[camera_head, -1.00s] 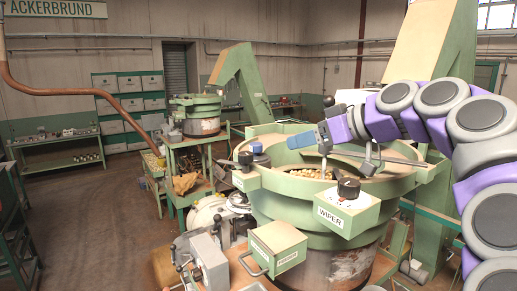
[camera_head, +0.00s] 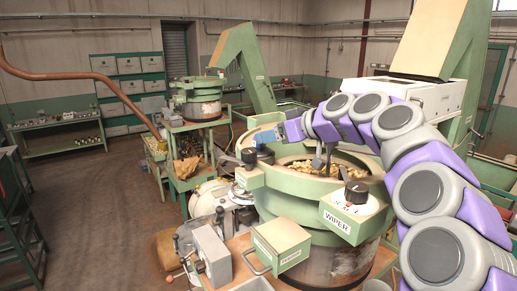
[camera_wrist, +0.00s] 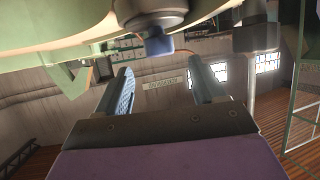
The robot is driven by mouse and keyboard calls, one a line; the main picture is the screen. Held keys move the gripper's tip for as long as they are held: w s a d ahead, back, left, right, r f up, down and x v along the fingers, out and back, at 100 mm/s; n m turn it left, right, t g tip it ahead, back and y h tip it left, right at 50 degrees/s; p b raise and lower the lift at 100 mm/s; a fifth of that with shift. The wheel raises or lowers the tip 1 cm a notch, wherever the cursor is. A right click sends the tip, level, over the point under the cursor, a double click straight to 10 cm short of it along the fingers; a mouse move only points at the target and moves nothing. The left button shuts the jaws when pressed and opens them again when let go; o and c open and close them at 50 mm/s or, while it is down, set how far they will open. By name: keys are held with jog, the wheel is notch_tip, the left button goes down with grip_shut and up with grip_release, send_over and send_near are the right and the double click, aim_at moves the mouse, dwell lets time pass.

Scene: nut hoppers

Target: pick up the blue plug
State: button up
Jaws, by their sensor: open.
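The blue plug (camera_wrist: 158,42) shows in the wrist view as a small blue block on a dark round base at the hopper's rim; this view looks upside down. In the head view it seems to be the dark blue knob (camera_head: 264,154) on the left rim of the near green hopper (camera_head: 318,208), partly hidden by my gripper. My gripper (camera_head: 266,137) is above and close to it. In the wrist view my two jaws (camera_wrist: 162,85) stand apart with nothing between them. The plug lies beyond the fingertips, outside the jaws.
A black knob (camera_head: 249,156) stands close to the left of the plug. A second dark knob (camera_wrist: 255,36) shows in the wrist view. The WIPER box (camera_head: 352,212) and another green box (camera_head: 281,242) jut from the hopper's front. Open floor (camera_head: 95,215) lies to the left.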

aim_at(259, 149)
jog(key=shift+f+p+x, duration=0.15)
jog(key=shift+p+x, duration=0.4)
jog(key=shift+x, duration=0.85)
jog(key=shift+f+p+x, duration=0.15)
jog(key=shift+p+x, duration=0.4)
jog(key=shift+x, duration=0.85)
jog(key=shift+s+d, duration=0.15)
jog(key=c, duration=1.2)
